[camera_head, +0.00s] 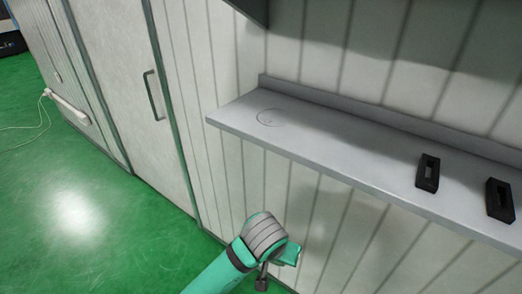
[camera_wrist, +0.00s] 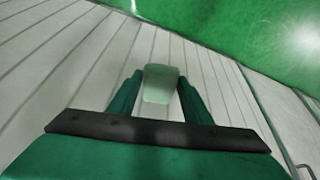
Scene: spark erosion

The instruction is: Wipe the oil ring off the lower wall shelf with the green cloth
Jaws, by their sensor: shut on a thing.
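The lower wall shelf (camera_head: 340,140) is a grey ledge on the panelled wall in the head view. A thin dark oil ring (camera_head: 271,117) lies on its top near the left end. My gripper (camera_wrist: 159,88) shows in the wrist view, its two dark green fingers shut on a pale green cloth (camera_wrist: 160,80). The cloth looks like a small folded pad between the fingertips. In the head view my arm's end is below and in front of the shelf, apart from it. The fingers and cloth cannot be made out there.
Two black slotted blocks (camera_head: 428,173) (camera_head: 500,200) stand on the shelf's right part. A raised lip runs along its back. A dark upper shelf edge (camera_head: 250,10) overhangs at the top. A door with a handle (camera_head: 153,95) is at left.

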